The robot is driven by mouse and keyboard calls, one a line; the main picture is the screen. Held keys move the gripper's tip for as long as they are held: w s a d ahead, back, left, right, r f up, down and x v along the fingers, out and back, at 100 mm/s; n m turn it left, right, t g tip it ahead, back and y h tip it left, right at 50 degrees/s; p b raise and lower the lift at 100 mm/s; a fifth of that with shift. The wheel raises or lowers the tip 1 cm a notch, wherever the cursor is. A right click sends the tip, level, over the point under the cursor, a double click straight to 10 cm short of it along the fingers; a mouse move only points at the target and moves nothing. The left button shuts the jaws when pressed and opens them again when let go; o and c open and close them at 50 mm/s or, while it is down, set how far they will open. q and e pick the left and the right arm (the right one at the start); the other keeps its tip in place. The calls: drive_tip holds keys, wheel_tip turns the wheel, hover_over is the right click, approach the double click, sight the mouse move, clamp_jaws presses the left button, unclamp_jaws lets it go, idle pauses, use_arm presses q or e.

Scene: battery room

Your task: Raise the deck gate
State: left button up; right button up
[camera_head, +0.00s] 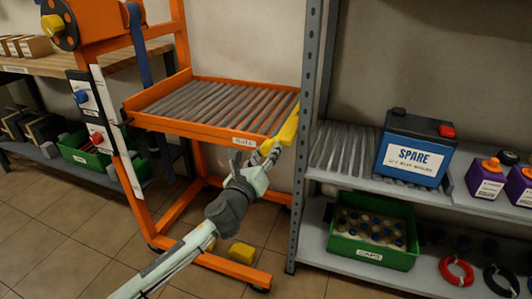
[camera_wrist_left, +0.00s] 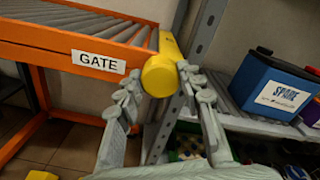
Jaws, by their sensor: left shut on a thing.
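The deck gate is a yellow bar (camera_head: 288,128) along the right end of the orange roller deck (camera_head: 160,122). In the left wrist view its rounded yellow end (camera_wrist_left: 160,76) faces me, beside the white GATE label (camera_wrist_left: 98,62). My left gripper (camera_head: 267,152) reaches in from below and is shut on the near end of the yellow bar, with one finger on each side. The bar sits about level with the deck's side rail. My right gripper is not in view.
Right of the gate stands a grey shelf post (camera_head: 306,130). The shelf holds rollers and a blue SPARE battery (camera_head: 415,150), with a green CAPS crate (camera_head: 372,235) below. A yellow block (camera_head: 242,253) is low by the orange frame. A workbench (camera_head: 50,66) is at left.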

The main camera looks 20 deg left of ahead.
use_arm(q)
drive_tip(key=shift+c, duration=1)
